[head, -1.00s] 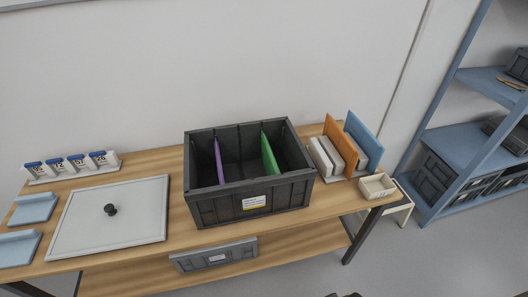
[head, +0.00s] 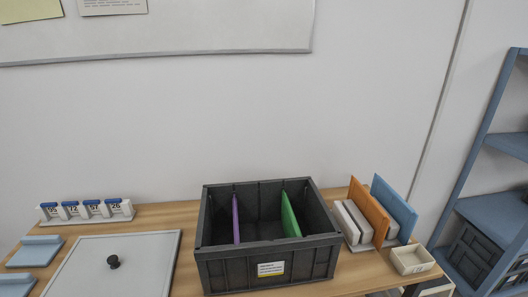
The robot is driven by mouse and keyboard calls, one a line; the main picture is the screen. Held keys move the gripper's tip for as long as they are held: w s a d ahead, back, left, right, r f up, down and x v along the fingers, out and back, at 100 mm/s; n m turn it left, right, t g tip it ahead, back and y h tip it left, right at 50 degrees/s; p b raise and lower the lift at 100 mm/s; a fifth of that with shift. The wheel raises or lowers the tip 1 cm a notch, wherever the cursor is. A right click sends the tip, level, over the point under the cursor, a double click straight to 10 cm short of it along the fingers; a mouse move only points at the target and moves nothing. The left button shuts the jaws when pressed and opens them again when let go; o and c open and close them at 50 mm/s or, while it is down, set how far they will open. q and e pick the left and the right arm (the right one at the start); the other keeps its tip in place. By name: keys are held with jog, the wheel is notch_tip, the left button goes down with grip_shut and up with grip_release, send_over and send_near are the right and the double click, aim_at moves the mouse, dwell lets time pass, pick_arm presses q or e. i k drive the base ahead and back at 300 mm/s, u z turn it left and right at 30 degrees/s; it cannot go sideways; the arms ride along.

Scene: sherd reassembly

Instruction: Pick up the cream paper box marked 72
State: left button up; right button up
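A small open cream box (head: 412,260) sits at the right end of the wooden table, just in front of the coloured upright panels. No number can be read on it from here. At the left, a white rack (head: 88,214) holds several blue-topped white blocks with numbers; the second from the left (head: 71,210) appears to read 72. Neither of my grippers shows in the head view.
A dark grey crate (head: 268,272) with a purple divider (head: 236,218) and a green divider (head: 290,215) stands mid-table. Orange (head: 369,212) and blue (head: 396,208) panels stand right, near blue shelving (head: 495,215).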

aim_at(412, 258)
jog(key=z, duration=3.05)
jog(key=i, duration=2.65)
jog(key=u, duration=0.95)
